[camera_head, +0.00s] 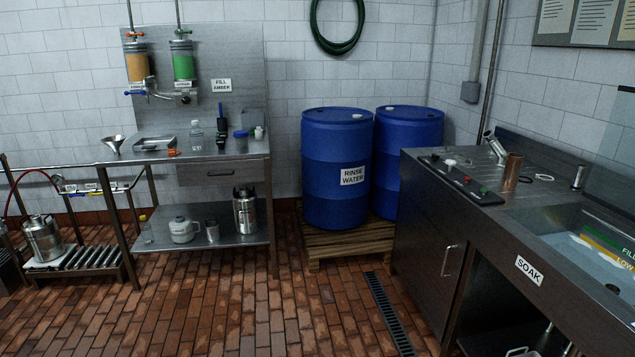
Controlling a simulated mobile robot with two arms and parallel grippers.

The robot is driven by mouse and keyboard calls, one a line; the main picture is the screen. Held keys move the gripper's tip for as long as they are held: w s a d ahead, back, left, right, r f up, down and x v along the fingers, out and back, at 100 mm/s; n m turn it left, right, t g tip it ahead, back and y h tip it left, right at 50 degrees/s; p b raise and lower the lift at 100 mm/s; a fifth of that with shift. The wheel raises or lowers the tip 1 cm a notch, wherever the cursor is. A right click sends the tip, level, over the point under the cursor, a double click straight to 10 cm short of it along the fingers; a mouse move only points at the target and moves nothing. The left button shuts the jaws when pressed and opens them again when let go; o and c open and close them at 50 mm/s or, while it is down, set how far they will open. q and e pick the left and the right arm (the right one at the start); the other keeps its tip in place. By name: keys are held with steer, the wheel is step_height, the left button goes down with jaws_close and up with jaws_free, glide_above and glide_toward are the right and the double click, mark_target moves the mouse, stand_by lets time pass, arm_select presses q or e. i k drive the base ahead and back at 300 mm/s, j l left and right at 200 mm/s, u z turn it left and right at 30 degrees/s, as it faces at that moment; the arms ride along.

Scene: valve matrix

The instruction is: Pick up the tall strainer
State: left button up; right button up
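No thing in view is clearly marked as the tall strainer. A copper-coloured upright cylinder (513,172) stands on the right-hand steel counter (545,200), behind the dark control panel. A smaller steel cylinder (578,178) stands to its right near the back of the counter. At this size I cannot tell whether either is a strainer or has holes. Neither of my grippers is in view.
The counter has a sink basin (575,240) and a panel with knobs (460,180). Blue drums (337,150) stand on a wooden pallet (340,237). A steel table (190,155) with bottles and a funnel (113,144) is left. The brick floor between is clear, with a drain grate (388,312).

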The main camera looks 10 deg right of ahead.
mark_target(514, 161)
steer(key=i+z, duration=0.2)
steer(key=i, duration=0.35)
steer(key=i+z, duration=0.25)
steer(key=i, duration=0.3)
steer(key=i+j+z, duration=0.2)
steer(key=i, duration=0.35)
steer(key=i+j+z, duration=0.2)
steer(key=i, duration=0.35)
